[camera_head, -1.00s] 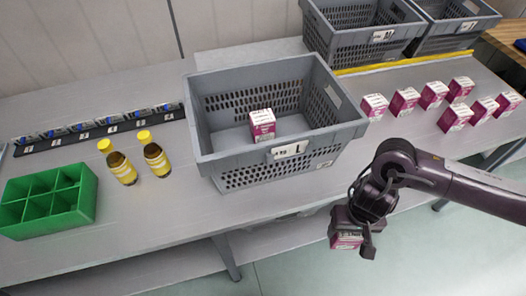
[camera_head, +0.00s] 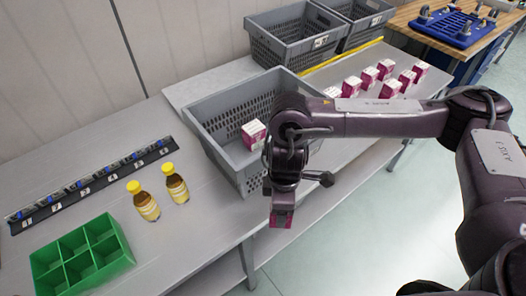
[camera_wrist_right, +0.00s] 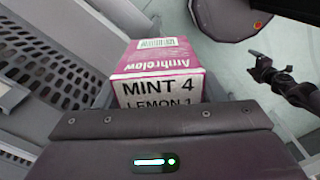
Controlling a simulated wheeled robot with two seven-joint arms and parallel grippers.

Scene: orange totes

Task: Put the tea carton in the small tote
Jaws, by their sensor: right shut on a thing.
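My right gripper (camera_head: 285,190) is shut on a pink-and-white tea carton (camera_head: 282,218). It holds the carton by the front edge of the table, in front of the near grey tote's right part. In the right wrist view the carton (camera_wrist_right: 162,72) has a pink top and a white face reading "MINT 4 LEMON 1". The near grey tote (camera_head: 215,150) is open, with mesh sides. One similar carton (camera_head: 253,133) stands inside it. My right arm hides the tote's right front part. My left gripper is not in view.
Two more grey totes (camera_head: 283,55) stand at the back. Several pink cartons (camera_head: 385,68) stand right of the near tote. Two yellow-capped bottles (camera_head: 145,203), a green divided box (camera_head: 85,262) and a black rack (camera_head: 95,180) are at left. A yellow strip (camera_head: 345,55) lies behind the cartons.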

